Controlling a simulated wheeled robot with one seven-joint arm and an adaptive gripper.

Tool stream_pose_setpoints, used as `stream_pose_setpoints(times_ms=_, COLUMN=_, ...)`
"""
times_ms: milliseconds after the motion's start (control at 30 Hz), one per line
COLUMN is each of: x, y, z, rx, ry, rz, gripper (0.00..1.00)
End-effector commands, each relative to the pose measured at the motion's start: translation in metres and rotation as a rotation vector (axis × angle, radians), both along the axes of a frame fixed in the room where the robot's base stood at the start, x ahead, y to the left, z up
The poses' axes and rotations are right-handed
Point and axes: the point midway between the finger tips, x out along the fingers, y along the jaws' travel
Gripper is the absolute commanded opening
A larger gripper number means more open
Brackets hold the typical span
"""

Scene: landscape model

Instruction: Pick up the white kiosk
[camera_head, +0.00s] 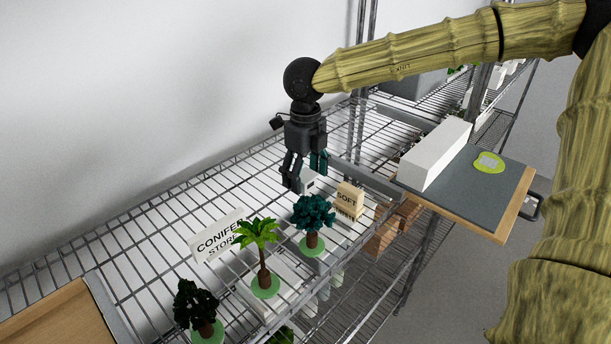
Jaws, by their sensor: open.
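A small white block-like piece with a dark spot on its face, which looks like the white kiosk (308,184), stands on the wire shelf. My gripper (304,175) points down just above and around it in the picture.
A dark teal tree (314,214), a palm (260,236) and a dark tree (193,303) stand in front. A tan "SOFT" block (348,199) is at right, a "CONIFER STORE" sign (218,236) at left. A long white box (435,154) lies on the grey board (482,192).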

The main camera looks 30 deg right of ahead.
Motion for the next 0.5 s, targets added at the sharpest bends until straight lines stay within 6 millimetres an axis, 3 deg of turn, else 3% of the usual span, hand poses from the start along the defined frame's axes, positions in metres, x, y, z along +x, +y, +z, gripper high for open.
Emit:
stream_pose_setpoints(times_ms=200, x=0.000, y=0.000, z=-0.014, rx=0.000, ry=0.000, rz=0.000, gripper=0.71)
stream_pose_setpoints(times_ms=433, x=0.000, y=0.000, z=-0.015, rx=0.000, ry=0.000, rz=0.000, gripper=0.71)
stream_pose_setpoints(times_ms=500, x=0.000, y=0.000, z=-0.015, rx=0.000, ry=0.000, rz=0.000, gripper=0.59)
